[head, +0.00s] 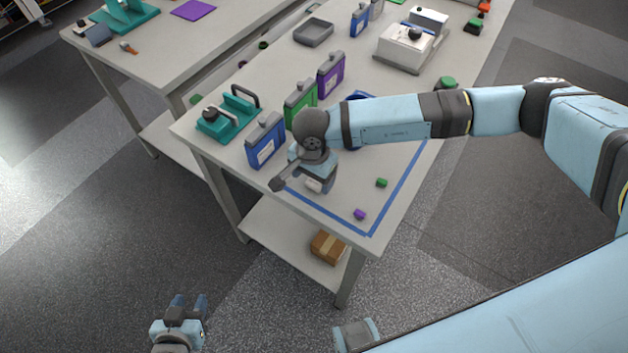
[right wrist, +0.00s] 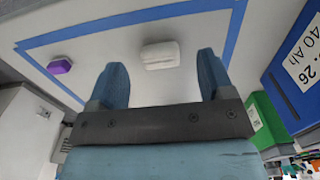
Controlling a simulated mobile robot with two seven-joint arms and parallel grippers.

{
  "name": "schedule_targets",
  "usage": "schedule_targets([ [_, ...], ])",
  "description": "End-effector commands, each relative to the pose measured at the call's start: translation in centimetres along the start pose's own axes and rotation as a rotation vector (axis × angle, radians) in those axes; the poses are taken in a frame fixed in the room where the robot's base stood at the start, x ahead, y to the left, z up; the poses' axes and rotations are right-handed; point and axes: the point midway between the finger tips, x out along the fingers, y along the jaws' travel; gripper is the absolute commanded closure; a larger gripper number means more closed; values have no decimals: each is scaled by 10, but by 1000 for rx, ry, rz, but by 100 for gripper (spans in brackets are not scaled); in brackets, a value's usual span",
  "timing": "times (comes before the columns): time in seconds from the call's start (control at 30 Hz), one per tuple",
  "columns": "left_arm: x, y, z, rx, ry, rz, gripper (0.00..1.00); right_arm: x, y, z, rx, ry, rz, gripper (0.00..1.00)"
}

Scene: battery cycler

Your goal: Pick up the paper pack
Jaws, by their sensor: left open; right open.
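The paper pack appears as a small white block (head: 313,185) on the table inside the blue tape outline, partly hidden by my right gripper in the head view. In the right wrist view the white pack (right wrist: 162,55) lies a little beyond the fingertips, roughly centred between them. My right gripper (right wrist: 161,72) is open and empty, with a finger to each side of the pack's line. In the head view the right gripper (head: 314,178) is over the pack. My left gripper (head: 188,303) is open and empty over the floor at the lower left, away from the table.
A purple block (head: 360,214) and a green block (head: 382,183) lie right of the pack. A blue case (head: 265,141), a green case (head: 300,100) and a teal fixture (head: 225,118) stand left of and behind the right gripper. A cardboard box (head: 327,246) sits on the lower shelf.

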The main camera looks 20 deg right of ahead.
Motion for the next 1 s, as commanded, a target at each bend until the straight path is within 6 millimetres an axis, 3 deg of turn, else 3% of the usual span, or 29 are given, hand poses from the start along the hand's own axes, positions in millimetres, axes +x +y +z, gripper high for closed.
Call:
schedule_targets([
  [0.13, -4, 0, -6, 0, 2, 0, 57, 20, 1, 1, 1, -1, 3, 26],
  [0.37, -3, 0, -5, 0, 2, 0, 57, 23, 1, 0, 1, 0, 1, 26],
  [0.6, -3, 0, -5, 0, 2, 0, 57, 23, 1, 0, 1, 0, 1, 78],
  [1.0, -3, 0, -5, 0, 2, 1, 57, 22, 0, 0, 1, 0, 1, 79],
])
